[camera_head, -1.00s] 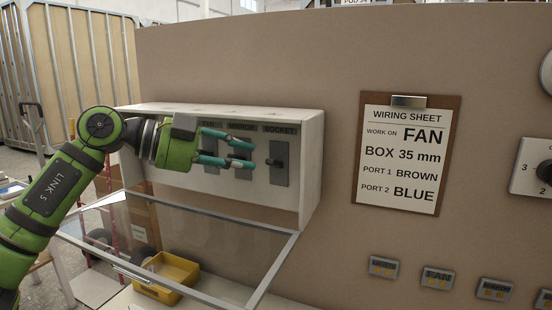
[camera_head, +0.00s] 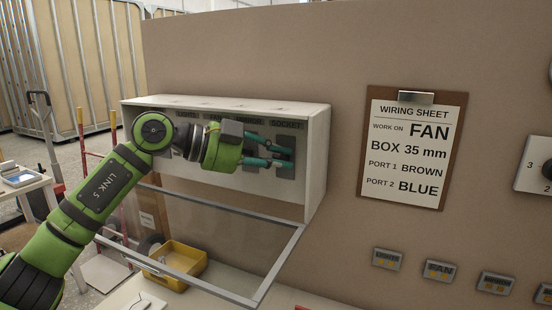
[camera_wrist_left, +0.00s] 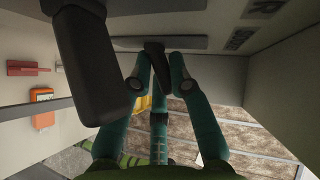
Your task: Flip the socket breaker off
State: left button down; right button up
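The breaker box (camera_head: 318,150) is white, fixed to a brown panel, with its clear front cover (camera_head: 225,235) swung down. The socket breaker (camera_head: 287,172) is the rightmost grey plate, under the SOCKET label. My left gripper (camera_head: 282,157) is at this plate, its teal fingers drawn in towards its dark lever. In the left wrist view the lever (camera_wrist_left: 155,52) sits between the converging fingertips (camera_wrist_left: 160,72). The fingers look shut on it, though the exact contact is hard to see. The lever's on or off position is hidden. My right gripper is not in view.
The other breakers are mostly hidden behind my left arm. A wiring sheet (camera_head: 408,150) hangs on the panel to the right, above several small labelled plates (camera_head: 439,271). A yellow bin (camera_head: 184,268) stands below the cover. The box's right side wall is close to the gripper.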

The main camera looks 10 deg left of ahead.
pick_arm(q)
jog(key=shift+f+b, duration=0.25)
jog(key=shift+b, duration=0.1)
jog(key=m+t+h+b, duration=0.1)
jog(key=b, duration=0.2)
jog(key=shift+f, duration=0.4)
jog(key=shift+r+m+b, duration=0.15)
jog(key=shift+m+b, duration=0.15)
jog(key=shift+b, duration=0.25)
jog(key=shift+r, duration=0.1)
